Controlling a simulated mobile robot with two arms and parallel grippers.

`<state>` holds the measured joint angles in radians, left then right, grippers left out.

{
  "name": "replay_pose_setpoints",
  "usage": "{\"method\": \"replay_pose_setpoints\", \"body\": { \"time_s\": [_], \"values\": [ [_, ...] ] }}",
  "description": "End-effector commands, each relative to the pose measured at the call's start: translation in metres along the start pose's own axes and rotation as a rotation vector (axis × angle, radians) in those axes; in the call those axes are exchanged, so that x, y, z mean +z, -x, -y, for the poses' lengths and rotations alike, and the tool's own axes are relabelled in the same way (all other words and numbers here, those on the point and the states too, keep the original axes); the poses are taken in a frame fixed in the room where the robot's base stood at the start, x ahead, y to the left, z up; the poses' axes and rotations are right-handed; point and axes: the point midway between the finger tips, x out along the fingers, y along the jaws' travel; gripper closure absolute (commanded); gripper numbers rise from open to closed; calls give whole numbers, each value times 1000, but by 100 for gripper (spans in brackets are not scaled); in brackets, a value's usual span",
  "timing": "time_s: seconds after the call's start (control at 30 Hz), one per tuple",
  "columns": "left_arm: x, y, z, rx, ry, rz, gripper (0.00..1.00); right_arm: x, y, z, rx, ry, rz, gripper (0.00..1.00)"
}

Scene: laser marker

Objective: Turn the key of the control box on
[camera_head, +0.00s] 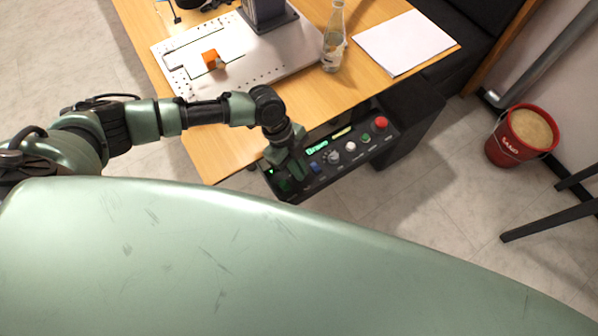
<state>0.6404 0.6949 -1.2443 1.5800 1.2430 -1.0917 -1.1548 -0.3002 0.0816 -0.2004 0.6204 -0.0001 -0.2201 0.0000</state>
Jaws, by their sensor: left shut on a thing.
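The black control box (372,151) sits at the front edge of the wooden table, below the tabletop. Its sloped panel has a red button, a green button, a white button, a grey knob, blue buttons and a lit green display. My left gripper (290,180) reaches down onto the left end of this panel. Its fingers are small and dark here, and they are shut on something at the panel. The key is hidden by the gripper, so its position cannot be seen. My right gripper is not in view.
A metal plate (290,62) with an orange block (211,59) lies on the table (310,97). A clear bottle (333,40) and white paper (405,42) stand and lie to its right. A red sand bucket (508,150) is on the floor at right.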

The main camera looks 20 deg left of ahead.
Motion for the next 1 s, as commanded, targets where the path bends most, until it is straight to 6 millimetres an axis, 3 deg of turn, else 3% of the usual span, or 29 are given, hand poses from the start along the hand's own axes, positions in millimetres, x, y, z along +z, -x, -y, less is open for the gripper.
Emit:
{"method": "replay_pose_setpoints", "body": {
  "time_s": [0.03, 0.4, 1.0],
  "values": [
    [2, -3, 2, 14, -40, 0, 100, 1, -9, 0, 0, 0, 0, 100],
    [0, -2, 4, 149, -365, 0, 100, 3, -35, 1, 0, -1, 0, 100],
    [-2, -1, 5, 354, -862, 1, 100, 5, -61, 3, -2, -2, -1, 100]
  ]
}}
